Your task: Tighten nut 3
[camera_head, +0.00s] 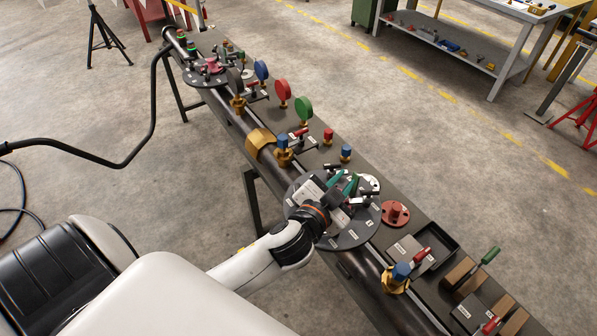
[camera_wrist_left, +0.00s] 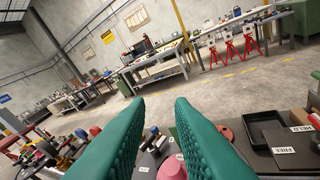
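My left gripper (camera_head: 344,184) is over the round grey flange (camera_head: 338,241) on the pipe spool in the head view. Its two green fingers also show in the left wrist view (camera_wrist_left: 160,102), apart with a gap between the tips. No nut is seen held between them. A pink rounded part (camera_wrist_left: 172,168) shows low between the fingers in the left wrist view. The gripper and wrist cover much of the flange, and its labels are too small to read, so I cannot tell which nut is nut 3. My right gripper is not in view.
A red flanged part (camera_head: 395,213) stands right of the flange. A black tray (camera_head: 434,252) and a blue-topped brass valve (camera_head: 398,275) are near it. Red and green round discs (camera_head: 303,110) stand farther along the bench. A second flange (camera_head: 205,78) is at the far end.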

